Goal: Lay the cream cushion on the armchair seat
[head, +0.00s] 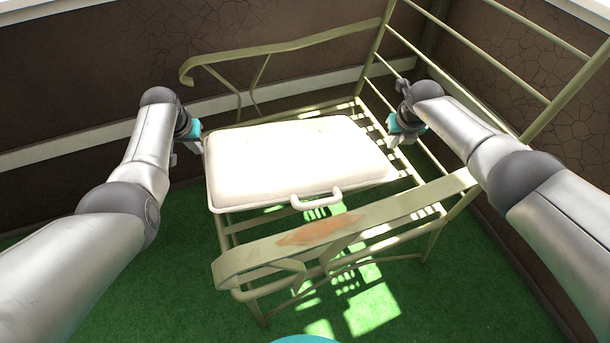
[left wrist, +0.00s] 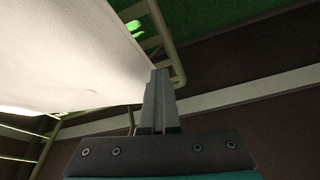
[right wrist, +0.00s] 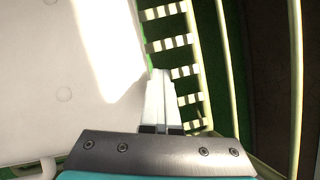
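The cream cushion (head: 295,160) lies flat over the front part of the armchair's slatted seat (head: 408,165). A pale handle (head: 318,198) sticks out from its near side. It also fills the upper left of the left wrist view (left wrist: 60,55) and the left of the right wrist view (right wrist: 65,90). My left gripper (head: 197,146) is at its left edge, fingers together, beside a corner (left wrist: 157,75). My right gripper (head: 393,141) is beside its right edge, fingers together over the slats (right wrist: 160,78). I see nothing between either pair of fingers; contact with the cushion is unclear.
The green metal armchair has a near armrest (head: 340,232), a far armrest (head: 290,45) and a barred backrest (head: 500,60) at the right. Bare slats show between cushion and backrest. Brown cracked walls (head: 130,60) stand close behind. Green carpet (head: 180,285) covers the floor.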

